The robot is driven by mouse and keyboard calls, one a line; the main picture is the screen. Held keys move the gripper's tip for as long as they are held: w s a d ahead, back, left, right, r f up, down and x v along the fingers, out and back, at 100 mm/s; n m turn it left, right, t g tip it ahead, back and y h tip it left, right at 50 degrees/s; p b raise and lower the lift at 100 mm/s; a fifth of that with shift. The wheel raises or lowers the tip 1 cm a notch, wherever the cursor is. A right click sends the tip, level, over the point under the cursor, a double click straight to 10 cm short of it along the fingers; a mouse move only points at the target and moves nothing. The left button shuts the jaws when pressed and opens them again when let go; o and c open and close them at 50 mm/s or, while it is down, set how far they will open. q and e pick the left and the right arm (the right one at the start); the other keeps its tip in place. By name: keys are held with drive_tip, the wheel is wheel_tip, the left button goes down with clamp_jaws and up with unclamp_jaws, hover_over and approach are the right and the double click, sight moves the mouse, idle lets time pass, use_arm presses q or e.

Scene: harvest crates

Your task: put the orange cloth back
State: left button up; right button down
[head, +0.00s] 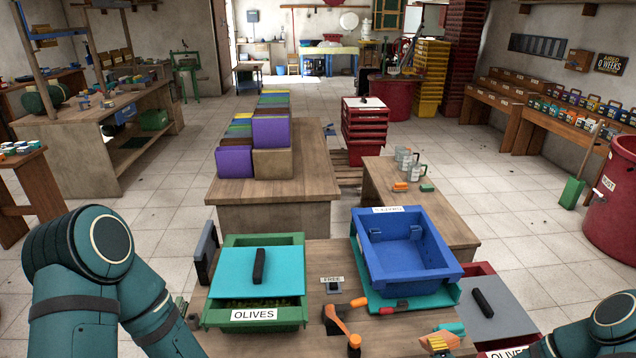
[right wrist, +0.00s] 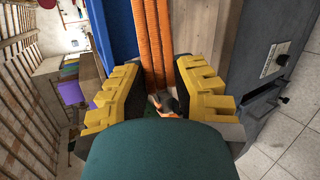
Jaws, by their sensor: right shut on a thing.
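My right gripper (head: 442,342) is low in the head view, at the front edge of the work table and in front of the blue crate. The right wrist view shows its two yellow-padded fingers (right wrist: 157,76) on either side of the orange cloth (right wrist: 157,35). The gripper is shut on this cloth, which runs as a long, folded orange strip up out of the picture. Its far end is hidden. My left arm reaches down at the left of the head view, but its gripper is out of view.
A green crate (head: 253,320) marked OLIVES has a turquoise lid (head: 258,272). A blue crate (head: 395,290) stands to its right, and a red crate with a grey lid (head: 490,306) beyond that. An orange-handled tool (head: 343,325) lies between them. Orange and green items lie on the bench behind.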

drive_tip(key=w+a+r+n+y, duration=0.1)
drive_tip(key=a+r, duration=1.1)
drive_tip(key=r, duration=0.4)
drive_tip(key=shift+a+n+y, duration=0.3)
drive_tip(key=shift+w, duration=0.1)
drive_tip(key=shift+d, duration=0.1)
idle(2.2)
